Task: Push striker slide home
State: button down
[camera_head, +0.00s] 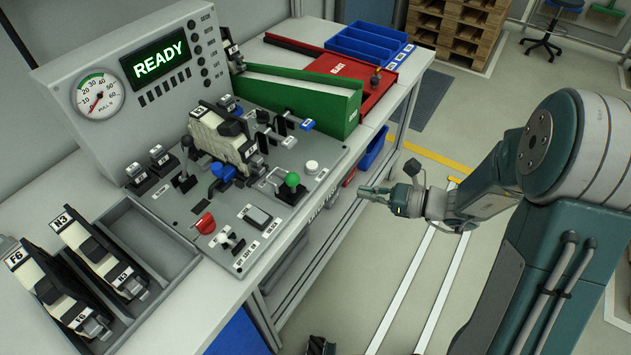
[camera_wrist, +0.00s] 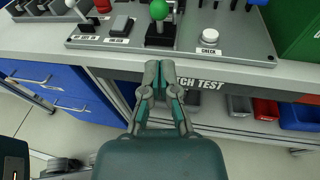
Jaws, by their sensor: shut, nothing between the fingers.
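The test panel (camera_head: 325,150) on the bench carries a white and black unit (camera_head: 222,135) clamped in its middle, with blue parts beside it. Right of the unit are small black slide-like parts (camera_head: 262,172) and a green-knobbed lever (camera_head: 292,180); I cannot tell for certain which part is the striker slide. The green knob also shows in the wrist view (camera_wrist: 159,10). My gripper (camera_head: 372,192) is shut and empty, off the bench's front edge to the right of the panel. In the wrist view its fingertips (camera_wrist: 160,70) lie just below the panel's front edge, apart from everything.
A READY screen (camera_head: 156,57) and a pull gauge (camera_head: 99,95) stand behind the panel. Similar units (camera_head: 65,285) lie in a grey tray at the left.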

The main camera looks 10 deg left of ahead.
send_near(288, 172)
jog(key=s+a, duration=0.2)
jog(key=a, duration=0.1)
jog(key=shift+s+a+r, duration=0.1)
jog(key=shift+a+r, duration=0.1)
jog(key=shift+a, duration=0.3)
jog(key=a, duration=0.1)
jog(key=w+a, duration=0.1)
jog(key=a, duration=0.1)
jog(key=w+a, duration=0.1)
jog(key=a, duration=0.1)
jog(key=shift+w, duration=0.15)
jog(key=shift+r, duration=0.1)
jog(key=shift+d, duration=0.3)
jog(key=v, duration=1.3)
jog(key=shift+d, duration=0.4)
